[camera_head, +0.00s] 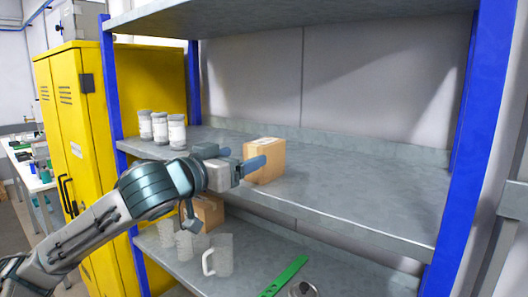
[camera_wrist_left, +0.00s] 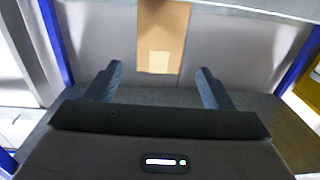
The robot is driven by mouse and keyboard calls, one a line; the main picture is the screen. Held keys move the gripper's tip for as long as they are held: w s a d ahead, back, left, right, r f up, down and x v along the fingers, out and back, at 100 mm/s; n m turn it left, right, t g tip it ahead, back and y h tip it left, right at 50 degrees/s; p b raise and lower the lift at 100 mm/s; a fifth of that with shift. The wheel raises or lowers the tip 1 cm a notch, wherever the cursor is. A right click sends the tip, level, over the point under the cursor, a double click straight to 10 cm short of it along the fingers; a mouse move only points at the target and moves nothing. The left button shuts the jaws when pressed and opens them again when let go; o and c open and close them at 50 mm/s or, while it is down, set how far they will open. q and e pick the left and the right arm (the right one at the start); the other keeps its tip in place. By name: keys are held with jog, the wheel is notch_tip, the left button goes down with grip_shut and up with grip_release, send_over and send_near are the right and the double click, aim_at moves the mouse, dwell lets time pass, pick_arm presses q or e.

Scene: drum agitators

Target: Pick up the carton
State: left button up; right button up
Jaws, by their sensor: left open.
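A brown cardboard carton (camera_head: 265,160) stands upright on the middle shelf near its front edge. In the left wrist view the carton (camera_wrist_left: 163,38) shows at the top centre with a pale label, ahead of and between the finger lines. My left gripper (camera_head: 240,159) is open and empty. Its fingers are level with the shelf, just left of the carton; the nearer finger overlaps the carton's face in the head view, and I cannot tell whether it touches. The fingers also show in the left wrist view (camera_wrist_left: 160,75). My right gripper is not in view.
Several grey-white jars (camera_head: 160,129) stand at the shelf's left end. The middle shelf (camera_head: 350,195) is clear right of the carton. The lower shelf holds another brown box (camera_head: 207,212), clear mugs (camera_head: 220,254) and a green strip (camera_head: 284,276). Blue posts (camera_head: 472,130) and an upper shelf bound the space.

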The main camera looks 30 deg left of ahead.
aim_at(252, 154)
pick_arm(q)
jog(key=shift+w+d+p, duration=0.1)
jog(key=shift+w+p, duration=0.45)
jog(key=shift+w, duration=0.7)
jog(key=shift+w+f+p, duration=0.1)
jog(key=shift+w+p, duration=0.4)
jog(key=shift+w, duration=0.3)
jog(key=shift+w+d+p, duration=0.1)
jog(key=shift+w+p, duration=0.5)
jog(key=shift+p, duration=0.2)
jog(key=w+p, duration=0.2)
jog(key=shift+w, duration=0.3)
jog(key=shift+w+d+f+p, duration=0.15)
jog(key=shift+w+p, duration=0.25)
jog(key=shift+w, duration=0.35)
jog(key=c, duration=1.1)
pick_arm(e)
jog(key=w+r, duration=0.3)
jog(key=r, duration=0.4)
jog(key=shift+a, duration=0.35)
